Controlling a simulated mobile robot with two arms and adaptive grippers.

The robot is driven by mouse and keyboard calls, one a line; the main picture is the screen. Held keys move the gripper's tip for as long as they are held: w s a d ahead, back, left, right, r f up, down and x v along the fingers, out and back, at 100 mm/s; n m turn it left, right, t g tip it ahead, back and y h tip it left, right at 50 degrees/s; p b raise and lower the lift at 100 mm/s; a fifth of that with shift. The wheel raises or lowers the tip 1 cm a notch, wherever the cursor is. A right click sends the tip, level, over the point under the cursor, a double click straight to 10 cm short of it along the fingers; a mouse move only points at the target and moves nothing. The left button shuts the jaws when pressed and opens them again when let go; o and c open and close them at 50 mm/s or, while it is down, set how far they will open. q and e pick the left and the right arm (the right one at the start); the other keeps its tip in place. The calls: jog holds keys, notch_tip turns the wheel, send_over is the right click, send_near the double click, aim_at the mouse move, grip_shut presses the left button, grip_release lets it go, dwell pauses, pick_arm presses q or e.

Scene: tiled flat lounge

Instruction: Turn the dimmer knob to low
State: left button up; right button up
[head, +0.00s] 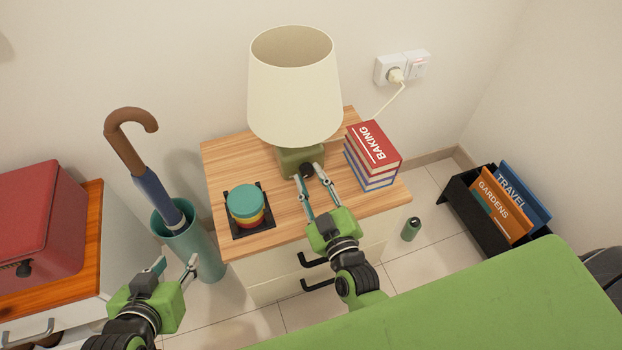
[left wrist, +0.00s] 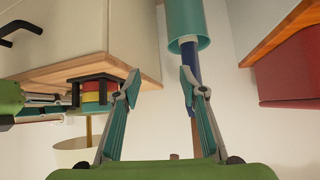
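The table lamp has a cream shade (head: 294,92) and a squat olive-green base (head: 288,160) on the wooden top of a side cabinet (head: 222,165). A small dark dimmer knob (head: 307,170) shows on the front of the base; its setting cannot be read. My right gripper (head: 310,177) reaches in from the front, its fingers apart, with the tips close to either side of the knob. I cannot tell whether they touch it. My left gripper (head: 176,264) is open and empty, low in front of the umbrella stand. Its spread fingers also show in the left wrist view (left wrist: 157,85).
Red and blue books (head: 374,152) lie right of the lamp, and a stack of coloured discs (head: 246,204) on a dark stand lies left. A teal umbrella stand (head: 196,245) and red box (head: 40,225) are further left. A green surface (head: 480,300) fills the lower right.

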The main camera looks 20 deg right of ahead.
grip_shut()
jog(key=shift+r+m+p, duration=0.15)
jog(key=shift+m+p, duration=1.05)
jog(key=shift+p, duration=0.05)
jog(key=shift+m, duration=0.3)
pick_arm(q)
jog(key=s+a+f+g+y+p, duration=0.1)
jog(key=s+a+g, duration=0.15)
jog(key=s, duration=0.35)
jog(key=s+a+f+g+p, duration=0.1)
jog(key=s+f+g, duration=0.15)
jog(key=s, duration=0.35)
pick_arm(e)
jog(key=shift+m, duration=1.2)
jog(key=m+p, duration=0.2)
jog(key=m, duration=0.2)
pick_arm(q)
notch_tip(320, 180, down, 10)
jog(key=w+g, duration=0.1)
jog(key=shift+w+p, duration=0.3)
pick_arm(e)
jog(key=shift+m, duration=1.3)
pick_arm(q)
jog(key=shift+d, duration=0.1)
